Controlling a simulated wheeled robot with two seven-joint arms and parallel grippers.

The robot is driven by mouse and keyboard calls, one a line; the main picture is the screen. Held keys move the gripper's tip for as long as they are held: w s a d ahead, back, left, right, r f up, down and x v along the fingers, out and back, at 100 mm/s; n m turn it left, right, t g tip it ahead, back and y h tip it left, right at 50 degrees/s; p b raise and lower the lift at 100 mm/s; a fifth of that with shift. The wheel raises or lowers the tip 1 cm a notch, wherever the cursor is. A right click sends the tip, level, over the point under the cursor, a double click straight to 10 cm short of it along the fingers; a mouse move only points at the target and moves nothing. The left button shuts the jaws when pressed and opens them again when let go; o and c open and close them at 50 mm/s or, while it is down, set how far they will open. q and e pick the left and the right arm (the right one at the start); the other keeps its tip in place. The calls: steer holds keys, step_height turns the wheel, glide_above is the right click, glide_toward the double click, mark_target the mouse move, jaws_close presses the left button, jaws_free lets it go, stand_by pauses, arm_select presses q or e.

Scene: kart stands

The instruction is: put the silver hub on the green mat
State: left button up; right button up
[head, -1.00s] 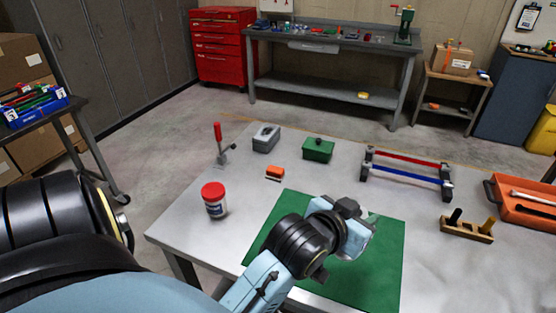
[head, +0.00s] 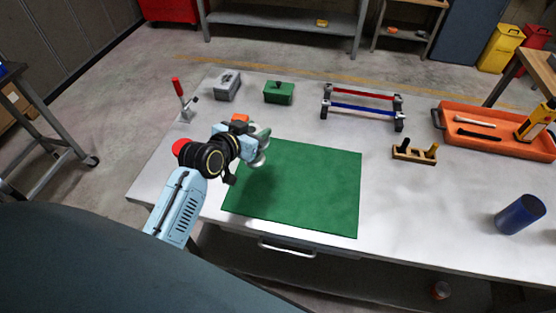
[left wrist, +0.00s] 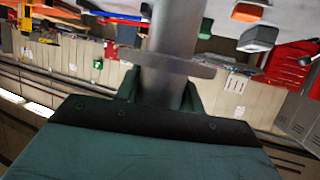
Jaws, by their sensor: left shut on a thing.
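The silver hub (left wrist: 172,40) is a grey metal cylinder with a wide flange. It fills the upper middle of the left wrist view, between the green fingers of my left gripper (left wrist: 161,92). In the head view my left gripper (head: 262,142) is shut on the hub, mostly hidden by the wrist; a bit of grey metal shows at the fingers. The gripper is above the far left corner of the green mat (head: 305,190), which lies flat and bare on the table. A shadow falls on the mat's left part. My right gripper is not in view.
A red-capped jar (head: 180,147) stands partly behind my left wrist. An orange block (head: 240,118), a grey box (head: 228,86), a green box (head: 279,92) and a red-handled clamp (head: 182,100) stand beyond. A rack with red and blue bars (head: 362,106) is farther right.

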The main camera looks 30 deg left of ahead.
arm_select(q)
step_height(320, 180, down, 8)
steer(key=shift+r+b, duration=0.15)
steer(key=shift+b, duration=0.4)
steer(key=o, duration=1.2)
steer(key=shift+f, duration=0.2)
steer(key=shift+o, duration=0.2)
steer(key=shift+s+r, duration=0.15)
steer(key=shift+r, duration=0.05)
steer(key=v, duration=1.1)
steer(key=shift+s+r+p, duration=0.2)
steer(key=shift+s+p, duration=0.15)
